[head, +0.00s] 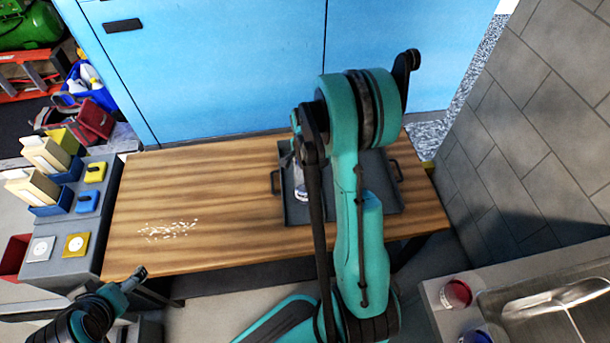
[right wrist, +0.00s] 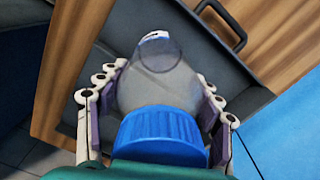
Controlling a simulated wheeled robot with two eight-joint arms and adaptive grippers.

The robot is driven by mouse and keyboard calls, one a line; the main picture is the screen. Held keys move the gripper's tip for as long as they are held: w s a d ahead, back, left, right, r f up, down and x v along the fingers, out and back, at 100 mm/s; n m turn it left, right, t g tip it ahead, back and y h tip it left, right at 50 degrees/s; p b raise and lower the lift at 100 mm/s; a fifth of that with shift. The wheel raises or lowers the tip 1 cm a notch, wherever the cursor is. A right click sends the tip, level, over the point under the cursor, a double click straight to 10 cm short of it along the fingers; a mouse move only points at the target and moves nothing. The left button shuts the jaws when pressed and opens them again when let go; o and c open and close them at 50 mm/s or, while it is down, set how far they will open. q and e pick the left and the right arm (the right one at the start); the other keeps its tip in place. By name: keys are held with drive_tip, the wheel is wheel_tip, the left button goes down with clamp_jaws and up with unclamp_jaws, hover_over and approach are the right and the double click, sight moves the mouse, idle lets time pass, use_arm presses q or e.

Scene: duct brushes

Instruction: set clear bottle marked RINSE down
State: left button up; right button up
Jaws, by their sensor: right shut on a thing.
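The clear bottle (right wrist: 158,90) with a blue cap is between the pads of my right gripper (right wrist: 160,82), which is shut on it. Its marking cannot be read. In the head view part of the bottle (head: 301,188) shows over the left side of a dark tray (head: 295,213) on the wooden table; my right arm hides the rest. I cannot tell whether its base touches the tray. The tray and its handle also show in the right wrist view (right wrist: 215,55). My left gripper (head: 137,277) is off the table's front left corner; its fingers are too small to judge.
The wooden table (head: 200,200) has a patch of pale bits (head: 167,230) at its left and is otherwise clear there. A grey stand (head: 75,240) with blue holders and small blocks is at left. A tiled wall (head: 545,130) is at right, blue cabinets (head: 220,70) behind.

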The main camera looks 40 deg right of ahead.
drive_tip(key=shift+f, duration=0.15)
drive_tip(key=o, duration=1.2)
drive_tip(key=shift+o, duration=0.2)
